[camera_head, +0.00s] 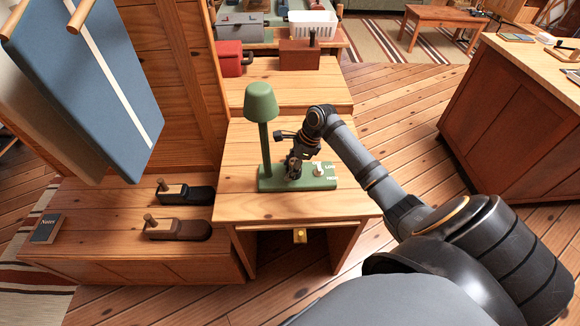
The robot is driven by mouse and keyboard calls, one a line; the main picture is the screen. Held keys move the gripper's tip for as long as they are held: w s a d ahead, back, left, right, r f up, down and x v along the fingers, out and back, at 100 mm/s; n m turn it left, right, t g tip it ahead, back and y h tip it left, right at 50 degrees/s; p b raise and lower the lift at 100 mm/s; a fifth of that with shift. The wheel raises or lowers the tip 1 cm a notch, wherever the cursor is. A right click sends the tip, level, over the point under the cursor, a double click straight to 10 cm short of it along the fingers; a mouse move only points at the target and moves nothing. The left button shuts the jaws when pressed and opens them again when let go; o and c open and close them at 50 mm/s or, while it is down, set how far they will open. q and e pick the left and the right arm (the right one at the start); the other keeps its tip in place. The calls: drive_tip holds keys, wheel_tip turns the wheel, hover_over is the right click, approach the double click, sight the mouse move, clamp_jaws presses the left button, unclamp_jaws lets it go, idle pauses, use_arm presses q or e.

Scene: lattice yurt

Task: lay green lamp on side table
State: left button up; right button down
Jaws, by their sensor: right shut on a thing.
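The green lamp (262,105) is upright over the small wooden side table (240,205), with its shade at the top of a thin stem and its long flat green base (318,184) low at the tabletop. The base appears to rest on the top, but I cannot tell for sure. A small pale knob and white lettering show at the base's right end. My right gripper (293,168) points down at the middle of the base, right of the stem, and is shut on the lamp. Its fingers hide the spot it grips. My left gripper is not in view.
A low bench on the left bears two block-like tools with upright knobs (180,228) and a dark notebook (46,228). A blue hanging panel (95,80) is at upper left. Behind are a red case (230,58) and a brown box (299,53). A wooden cabinet (510,120) stands right.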

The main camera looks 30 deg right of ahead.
drive_tip(key=shift+r, duration=0.1)
drive_tip(key=c, duration=0.6)
unclamp_jaws()
drive_tip(key=v, duration=1.2)
